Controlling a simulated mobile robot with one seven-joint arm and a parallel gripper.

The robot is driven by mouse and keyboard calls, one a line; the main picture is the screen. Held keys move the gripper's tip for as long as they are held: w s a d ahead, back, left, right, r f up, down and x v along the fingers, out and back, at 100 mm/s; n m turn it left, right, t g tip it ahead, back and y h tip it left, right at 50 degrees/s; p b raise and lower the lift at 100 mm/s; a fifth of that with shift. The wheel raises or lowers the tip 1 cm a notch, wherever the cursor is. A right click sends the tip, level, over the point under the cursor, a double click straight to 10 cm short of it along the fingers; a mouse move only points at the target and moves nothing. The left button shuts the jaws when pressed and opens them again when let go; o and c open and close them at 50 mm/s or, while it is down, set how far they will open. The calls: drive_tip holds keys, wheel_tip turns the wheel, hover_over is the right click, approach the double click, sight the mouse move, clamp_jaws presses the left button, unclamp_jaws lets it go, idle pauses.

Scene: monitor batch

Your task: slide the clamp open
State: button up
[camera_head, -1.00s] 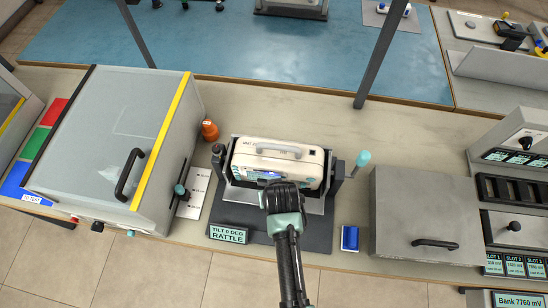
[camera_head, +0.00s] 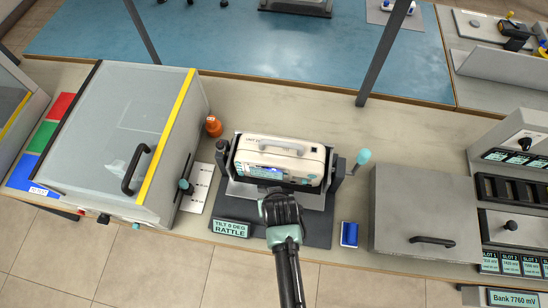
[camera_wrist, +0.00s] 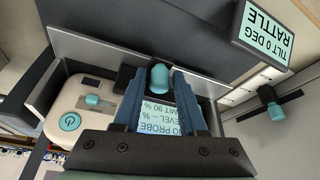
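A white monitor unit (camera_head: 279,160) with a carry handle sits in a grey tilt cradle (camera_head: 232,187). The wrist view shows part of its front, with a teal power button (camera_wrist: 70,121) and a lit screen (camera_wrist: 160,120). A teal knob (camera_wrist: 160,77) on a dark block, which looks like the clamp, stands at the cradle's front edge. My gripper (camera_wrist: 160,88) is open, its two fingers apart with the knob showing between their tips. I cannot tell whether they touch it. In the head view my gripper (camera_head: 281,197) is in front of the unit and hides the knob.
A sign reading "TILT 0 DEG RATTLE" (camera_head: 231,229) stands at the cradle's front left. A teal-handled crank (camera_head: 362,157) is at its right. A large grey chamber (camera_head: 110,130) is left, a lidded grey box (camera_head: 425,210) right, and a blue block (camera_head: 349,234) lies between.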

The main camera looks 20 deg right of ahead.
drive_tip(key=v, duration=1.3)
drive_tip(key=shift+f, duration=0.1)
drive_tip(key=w+a+r+n+t+h+b, duration=0.1)
drive_tip(key=w+r+t, duration=0.4)
drive_tip(key=w+r, duration=0.65)
drive_tip(key=w+a+r+n+t, duration=0.1)
drive_tip(key=w+r+t, duration=0.5)
drive_tip(key=r, duration=1.1)
drive_tip(key=a+r+t, duration=0.2)
drive_tip(key=r+t, duration=0.1)
drive_tip(key=r, duration=0.6)
drive_tip(key=a+r+t, duration=0.2)
drive_tip(key=r+t, duration=0.1)
drive_tip(key=r, duration=0.7)
drive_tip(key=s+a+r+t+y, duration=0.1)
drive_tip(key=s+a+r+t, duration=0.1)
drive_tip(key=s+r, duration=0.3)
drive_tip(key=s+a+r+n+t+y, duration=0.1)
drive_tip(key=s+r+t, duration=0.3)
drive_tip(key=r, duration=0.7)
drive_tip(key=shift+s+a+r+b, duration=0.25)
drive_tip(key=shift+s+a+b, duration=0.15)
drive_tip(key=shift+s, duration=0.35)
